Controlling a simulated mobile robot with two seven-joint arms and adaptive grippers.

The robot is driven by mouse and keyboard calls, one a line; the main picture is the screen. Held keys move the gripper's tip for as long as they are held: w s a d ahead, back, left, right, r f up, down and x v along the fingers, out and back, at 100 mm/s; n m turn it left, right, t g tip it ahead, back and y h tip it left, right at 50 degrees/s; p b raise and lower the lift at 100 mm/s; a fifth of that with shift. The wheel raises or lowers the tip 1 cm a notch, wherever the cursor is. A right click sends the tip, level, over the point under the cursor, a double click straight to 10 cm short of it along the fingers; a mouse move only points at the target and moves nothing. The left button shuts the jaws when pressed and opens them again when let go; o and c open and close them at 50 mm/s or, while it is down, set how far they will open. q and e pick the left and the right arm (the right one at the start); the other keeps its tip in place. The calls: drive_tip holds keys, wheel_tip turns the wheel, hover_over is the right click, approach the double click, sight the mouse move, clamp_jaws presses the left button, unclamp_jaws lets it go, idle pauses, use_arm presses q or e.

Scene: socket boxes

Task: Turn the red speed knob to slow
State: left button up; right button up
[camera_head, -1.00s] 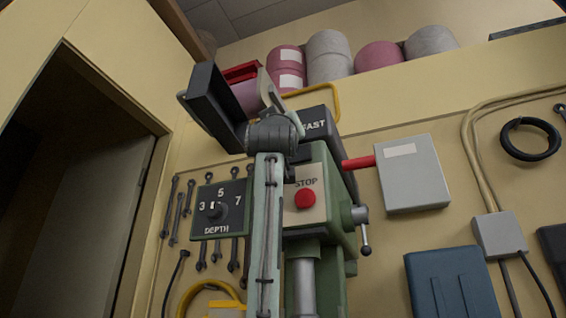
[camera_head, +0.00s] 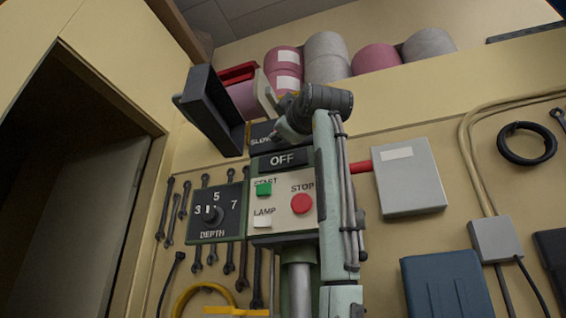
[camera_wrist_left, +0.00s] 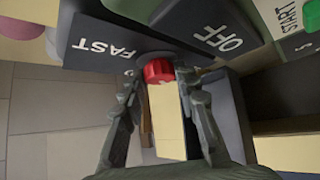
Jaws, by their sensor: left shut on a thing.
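The red speed knob (camera_wrist_left: 158,71) sits on a dark plate (camera_wrist_left: 90,46) marked FAST in the left wrist view. My left gripper (camera_wrist_left: 157,82) is shut on it, one finger on each side. The pointing direction of the knob is not clear. In the head view the dark plate (camera_head: 262,128) shows the word SLOW at its left end, above the OFF sign. My left wrist and arm (camera_head: 332,190) cover the knob, the FAST end and the fingers there. My right gripper is in neither view.
Below OFF are a green START button (camera_head: 264,189), a red STOP button (camera_head: 301,204) and a white LAMP switch (camera_head: 262,221). A DEPTH dial (camera_head: 212,214) is at left. A grey box (camera_head: 410,177) with a red handle is right of my arm.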

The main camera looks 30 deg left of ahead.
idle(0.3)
use_arm(q)
drive_tip(key=o, duration=1.2)
drive_tip(key=shift+c, duration=0.2)
drive_tip(key=v, duration=1.2)
